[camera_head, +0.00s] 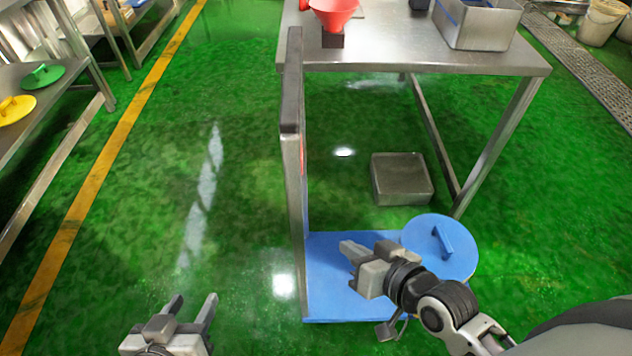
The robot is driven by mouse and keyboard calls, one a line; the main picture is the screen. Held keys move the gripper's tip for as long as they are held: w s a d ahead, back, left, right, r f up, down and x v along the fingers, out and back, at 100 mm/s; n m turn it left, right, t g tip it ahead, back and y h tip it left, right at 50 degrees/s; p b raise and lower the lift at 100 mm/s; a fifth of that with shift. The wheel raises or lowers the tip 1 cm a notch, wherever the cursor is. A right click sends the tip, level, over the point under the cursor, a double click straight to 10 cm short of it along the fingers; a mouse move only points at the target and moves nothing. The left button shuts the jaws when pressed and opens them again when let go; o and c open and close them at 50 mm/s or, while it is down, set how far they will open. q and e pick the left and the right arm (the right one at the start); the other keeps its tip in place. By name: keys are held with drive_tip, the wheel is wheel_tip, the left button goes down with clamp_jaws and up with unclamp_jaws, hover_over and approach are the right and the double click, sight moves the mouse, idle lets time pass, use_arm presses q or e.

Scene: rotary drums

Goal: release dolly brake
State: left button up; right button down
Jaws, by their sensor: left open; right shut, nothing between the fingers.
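The blue dolly (330,298) is a flat platform on the green floor, with an upright grey metal handle frame (291,150) at its left end. A round blue lid (455,262) with a bar handle lies at the platform's right side. My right gripper (345,247) is shut and empty above the platform, pointing left towards the handle frame and apart from it in the picture. My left gripper (192,300) is open and empty at the bottom, left of the dolly. I cannot make out a brake pedal; part of the platform is hidden behind my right arm.
A steel table (400,45) stands behind the dolly, carrying a red funnel (334,12) and a metal bin (477,25). A metal box (402,178) sits on the floor beneath it. Shelves with green (43,76) and yellow (14,108) lids stand left. Floor left of the dolly is clear.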

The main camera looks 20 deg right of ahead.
drive_tip(key=w+d+f+m+t+y+b, duration=0.1)
drive_tip(key=w+d+f+m+t+b, duration=0.1)
drive_tip(key=w+d+f+m+b, duration=0.4)
use_arm(q)
drive_tip(key=w+d+f+t+h+b, duration=0.1)
drive_tip(key=d+f+b, duration=0.3)
drive_tip(key=f+b, duration=0.4)
wheel_tip(320, 180, down, 2)
drive_tip(key=shift+w+f+m+h+b, duration=0.15)
drive_tip(key=shift+m+h+b, duration=0.2)
drive_tip(key=shift+h, duration=0.35)
use_arm(e)
drive_tip(key=w+d+r+m+t+y, duration=0.2)
drive_tip(key=w+r+m+y, duration=0.1)
drive_tip(key=r+m, duration=0.2)
drive_tip(key=shift+w+r, duration=0.35)
drive_tip(key=shift+r, duration=0.05)
use_arm(q)
drive_tip(key=shift+a+f+g+y+p, duration=0.2)
drive_tip(key=shift+f+g+p, duration=0.1)
drive_tip(key=shift+f+p, duration=0.2)
drive_tip(key=shift+a+f+g+y+p, duration=0.15)
drive_tip(key=shift+f+g+p, duration=0.2)
drive_tip(key=shift+p, duration=0.25)
use_arm(e)
drive_tip(key=s+a+x, duration=0.1)
drive_tip(key=a+x, duration=0.1)
drive_tip(key=x, duration=1.1)
drive_tip(key=shift+s+a+r, duration=0.15)
drive_tip(key=shift+s+a, duration=0.05)
